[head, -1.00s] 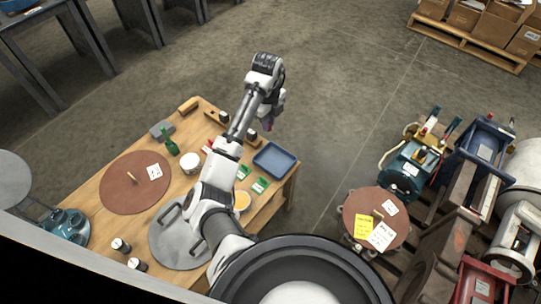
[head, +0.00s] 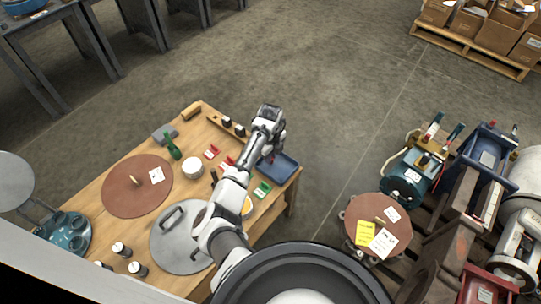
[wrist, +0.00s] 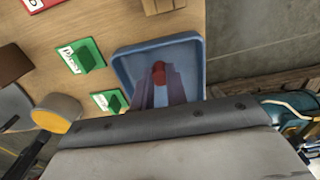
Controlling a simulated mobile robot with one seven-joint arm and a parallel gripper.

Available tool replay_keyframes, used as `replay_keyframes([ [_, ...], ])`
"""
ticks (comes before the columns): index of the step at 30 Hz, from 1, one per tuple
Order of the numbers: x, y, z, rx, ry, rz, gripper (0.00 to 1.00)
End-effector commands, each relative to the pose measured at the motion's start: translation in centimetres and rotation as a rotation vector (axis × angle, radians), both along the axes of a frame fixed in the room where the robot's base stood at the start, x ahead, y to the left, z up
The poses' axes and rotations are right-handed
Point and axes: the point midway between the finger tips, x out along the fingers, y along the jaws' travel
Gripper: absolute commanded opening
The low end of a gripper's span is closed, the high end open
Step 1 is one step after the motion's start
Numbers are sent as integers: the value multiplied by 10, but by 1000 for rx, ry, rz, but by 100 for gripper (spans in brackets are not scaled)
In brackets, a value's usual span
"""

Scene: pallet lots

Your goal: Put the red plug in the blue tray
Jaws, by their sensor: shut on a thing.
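The red plug (wrist: 158,72) is held between the fingertips of my gripper (wrist: 160,88) in the wrist view. My gripper is shut on it and points down over the blue tray (wrist: 198,58). The plug appears inside the tray's outline from above; I cannot tell whether it touches the tray floor. In the head view the blue tray (head: 287,170) lies at the right end of the wooden table, and my gripper (head: 268,155) covers its left part. Only some of the tray shows there.
Green labelled holders (wrist: 82,56) stand beside the tray. A yellow-topped round container (wrist: 57,112) is nearby. The wooden table (head: 100,210) also carries a white tub (head: 192,168), a brown disc (head: 120,190) and a grey lid (head: 180,245). Open floor lies beyond the tray.

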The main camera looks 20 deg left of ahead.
Motion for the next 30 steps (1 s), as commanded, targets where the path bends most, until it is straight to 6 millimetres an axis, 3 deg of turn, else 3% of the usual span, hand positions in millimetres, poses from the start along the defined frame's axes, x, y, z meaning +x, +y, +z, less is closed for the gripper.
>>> replay_keyframes([
  [6,0,0,-1,0,0,0,0],
  [7,0,0,-1,0,0,0,16],
  [12,0,0,0,0,0,0,36],
  [23,1,0,6,0,-1,0,36],
  [30,1,0,50,-1,-4,-1,36],
])
